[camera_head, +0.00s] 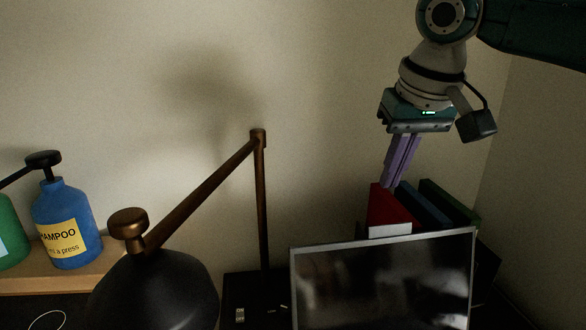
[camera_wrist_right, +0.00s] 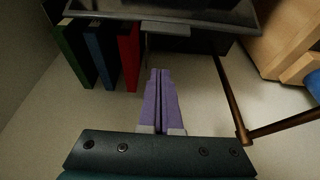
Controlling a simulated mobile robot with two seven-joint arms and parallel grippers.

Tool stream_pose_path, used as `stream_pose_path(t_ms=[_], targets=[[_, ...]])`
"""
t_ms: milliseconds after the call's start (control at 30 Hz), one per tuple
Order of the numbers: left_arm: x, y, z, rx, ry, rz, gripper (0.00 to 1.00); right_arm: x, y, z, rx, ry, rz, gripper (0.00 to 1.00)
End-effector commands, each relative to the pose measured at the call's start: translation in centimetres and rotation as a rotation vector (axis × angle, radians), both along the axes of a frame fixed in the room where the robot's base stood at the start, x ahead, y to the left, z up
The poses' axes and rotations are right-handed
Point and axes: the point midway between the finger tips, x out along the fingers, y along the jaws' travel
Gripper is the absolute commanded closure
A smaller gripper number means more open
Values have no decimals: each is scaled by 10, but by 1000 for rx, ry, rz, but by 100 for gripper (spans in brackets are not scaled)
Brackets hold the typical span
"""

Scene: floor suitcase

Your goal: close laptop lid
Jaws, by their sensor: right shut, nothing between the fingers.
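The laptop's lid (camera_head: 380,280) stands raised in the lower right of the head view, its dark glossy screen in a thin grey frame facing me. Its base and keyboard are below the picture and not visible. The lid also shows as a dark panel along the top of the right wrist view (camera_wrist_right: 205,12). My right gripper (camera_head: 388,185) points down with its purple fingers shut and empty, above and behind the lid's top edge, apart from it. The fingers also show together in the right wrist view (camera_wrist_right: 159,72). My left gripper is not in view.
A red binder (camera_head: 383,207), a blue one (camera_head: 421,204) and a green one (camera_head: 452,205) stand behind the lid, close to my right fingers. A black lamp (camera_head: 155,290) with a brown jointed arm stands left of the lid. A blue shampoo bottle (camera_head: 65,225) stands on a wooden shelf.

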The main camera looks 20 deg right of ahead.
Motion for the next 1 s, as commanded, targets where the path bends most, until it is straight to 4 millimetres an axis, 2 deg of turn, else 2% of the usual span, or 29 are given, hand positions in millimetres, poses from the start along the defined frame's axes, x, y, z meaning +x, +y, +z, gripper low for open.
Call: stream_pose_path(t_ms=[200,433,700,1000], targets=[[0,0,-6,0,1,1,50,14,-2,-41,2,3,0,100],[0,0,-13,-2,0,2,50,25,-5,-72,0,1,2,100],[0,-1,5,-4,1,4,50,4,-1,-60,-3,1,5,100],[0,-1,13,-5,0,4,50,-12,3,-57,-2,1,3,100]])
